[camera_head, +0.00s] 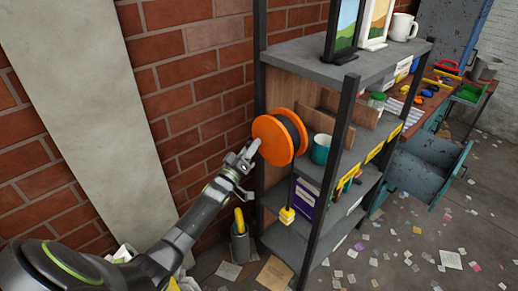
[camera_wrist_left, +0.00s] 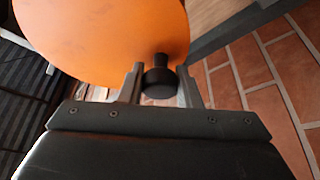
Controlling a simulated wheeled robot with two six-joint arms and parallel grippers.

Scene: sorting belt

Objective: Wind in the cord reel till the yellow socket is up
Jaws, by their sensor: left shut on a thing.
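The cord reel has an orange disc (camera_head: 272,140) and is mounted at the side of the grey shelf unit. A dark cord hangs down from it to the yellow socket (camera_head: 287,215), which hangs beside the lower shelf, well below the reel. In the left wrist view the orange disc (camera_wrist_left: 110,35) fills the upper left, with a black crank knob (camera_wrist_left: 159,80) near its lower edge. My left gripper (camera_head: 252,150) is at the reel's left edge; in the wrist view its fingers (camera_wrist_left: 160,88) are shut around the knob. My right gripper is not in view.
The shelf unit (camera_head: 345,110) holds a teal mug (camera_head: 320,148), a purple box (camera_head: 303,201) and a white mug (camera_head: 402,27) on top. A brick wall (camera_head: 190,100) stands close behind my left arm. Papers litter the floor at right.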

